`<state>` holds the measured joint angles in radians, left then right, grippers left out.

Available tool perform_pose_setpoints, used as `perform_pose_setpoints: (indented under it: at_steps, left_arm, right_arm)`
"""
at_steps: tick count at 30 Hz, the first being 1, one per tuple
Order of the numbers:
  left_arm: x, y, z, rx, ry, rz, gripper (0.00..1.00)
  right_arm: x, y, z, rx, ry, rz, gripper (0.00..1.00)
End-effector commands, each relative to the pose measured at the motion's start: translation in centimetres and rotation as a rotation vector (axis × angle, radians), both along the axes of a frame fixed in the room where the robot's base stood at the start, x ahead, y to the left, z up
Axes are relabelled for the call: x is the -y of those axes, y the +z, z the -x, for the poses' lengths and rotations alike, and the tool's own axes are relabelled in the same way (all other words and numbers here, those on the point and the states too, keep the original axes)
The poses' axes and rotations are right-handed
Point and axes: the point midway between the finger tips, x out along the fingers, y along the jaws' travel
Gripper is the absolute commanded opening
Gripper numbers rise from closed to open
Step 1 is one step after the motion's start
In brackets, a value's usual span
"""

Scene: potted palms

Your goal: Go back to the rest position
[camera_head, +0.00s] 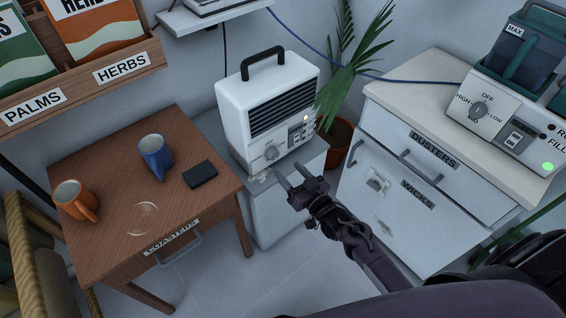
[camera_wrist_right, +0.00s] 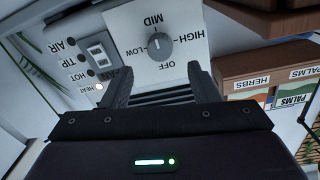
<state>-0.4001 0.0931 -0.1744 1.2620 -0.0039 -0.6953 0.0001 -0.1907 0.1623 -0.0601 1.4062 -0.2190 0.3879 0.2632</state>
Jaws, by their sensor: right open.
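My right gripper (camera_head: 299,183) is open and empty in the head view, in front of a white heater (camera_head: 268,105) with a black handle and dark grille. In the right wrist view its two fingers (camera_wrist_right: 163,90) stand apart, with the heater's dial (camera_wrist_right: 159,47) and rocker switch (camera_wrist_right: 97,57) beyond them. The dial's pointer is near MID. A small lamp by the HEAT label (camera_wrist_right: 99,86) looks lit. I see no contact between the fingers and the heater. My left gripper is not in view.
A wooden table (camera_head: 115,200) holds an orange mug (camera_head: 76,201), a blue mug (camera_head: 155,157) and a black box (camera_head: 201,174). A white cabinet (camera_head: 400,210) with DUSTERS and WICKS drawers stands right, bearing a humidifier-like device (camera_head: 511,118). A potted palm (camera_head: 338,135) stands between heater and cabinet.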

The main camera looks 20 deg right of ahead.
Motion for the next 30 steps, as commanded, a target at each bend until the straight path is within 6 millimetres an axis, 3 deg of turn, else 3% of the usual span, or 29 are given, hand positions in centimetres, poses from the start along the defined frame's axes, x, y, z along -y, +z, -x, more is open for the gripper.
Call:
perform_pose_setpoints:
  at_steps: [5, 22, 26, 30]
  left_arm:
    - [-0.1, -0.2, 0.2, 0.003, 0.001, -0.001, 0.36]
    - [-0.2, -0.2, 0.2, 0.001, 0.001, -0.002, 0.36]
    - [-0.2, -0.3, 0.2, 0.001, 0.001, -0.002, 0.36]
    - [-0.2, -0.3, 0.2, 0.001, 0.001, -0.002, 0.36]
  right_arm:
    - [0.3, 0.0, 1.2, 0.000, 0.000, 0.000, 0.55]
    - [0.3, -0.5, 1.4, -0.015, -0.002, 0.006, 0.55]
    - [0.3, -4.4, 2.7, -0.147, -0.020, 0.060, 0.55]
    - [0.2, -12.6, 7.0, -0.443, -0.037, 0.183, 0.55]
